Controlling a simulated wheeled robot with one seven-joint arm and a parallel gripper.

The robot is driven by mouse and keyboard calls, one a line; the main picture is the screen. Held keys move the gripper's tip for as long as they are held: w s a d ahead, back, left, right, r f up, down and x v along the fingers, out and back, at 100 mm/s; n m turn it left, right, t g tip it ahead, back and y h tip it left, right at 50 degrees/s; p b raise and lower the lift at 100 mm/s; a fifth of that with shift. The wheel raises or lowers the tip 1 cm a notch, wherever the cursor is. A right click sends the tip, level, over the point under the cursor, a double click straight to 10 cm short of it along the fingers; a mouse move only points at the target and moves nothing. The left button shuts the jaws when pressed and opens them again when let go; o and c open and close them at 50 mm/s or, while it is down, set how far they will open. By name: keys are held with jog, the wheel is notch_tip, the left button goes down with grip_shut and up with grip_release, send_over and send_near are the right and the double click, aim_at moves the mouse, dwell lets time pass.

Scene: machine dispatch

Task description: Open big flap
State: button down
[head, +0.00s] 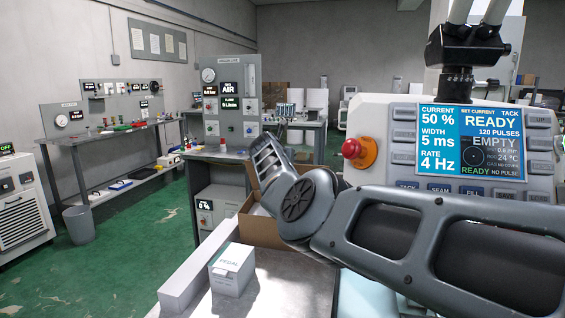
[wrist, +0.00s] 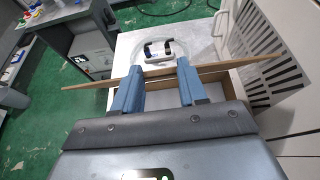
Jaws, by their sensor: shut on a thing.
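A brown cardboard box (head: 262,233) stands on the bench in the head view, largely hidden behind my arm. In the wrist view my gripper (wrist: 158,84) has its two blue fingers apart, with the long brown flap (wrist: 158,73) crossing at their tips. The flap is seen nearly edge-on and sticks out past both fingers. It is held at the fingertips; the exact contact is hard to see. Part of the box's inside (wrist: 160,98) shows between the fingers, pale grey. My fingertips cannot be made out in the head view.
A small white box (head: 232,270) marked PEDAL stands on the bench, left of the cardboard box. A welding machine with a lit screen (head: 471,143) and a red knob (head: 352,148) stands at the right. In the wrist view a white vented cabinet (wrist: 278,45) is close on the right.

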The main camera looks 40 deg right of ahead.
jog(key=shift+w+d+r, duration=0.1)
jog(key=shift+d+r, duration=0.05)
jog(key=shift+r, duration=0.1)
jog(key=c, duration=0.9)
grip_release()
jog(key=o, duration=0.3)
jog(key=shift+f, duration=0.15)
jog(key=shift+a, duration=0.2)
jog(key=p+v, duration=0.1)
jog(key=v, duration=0.6)
jog(key=shift+s, duration=0.3)
jog(key=shift+a, duration=0.2)
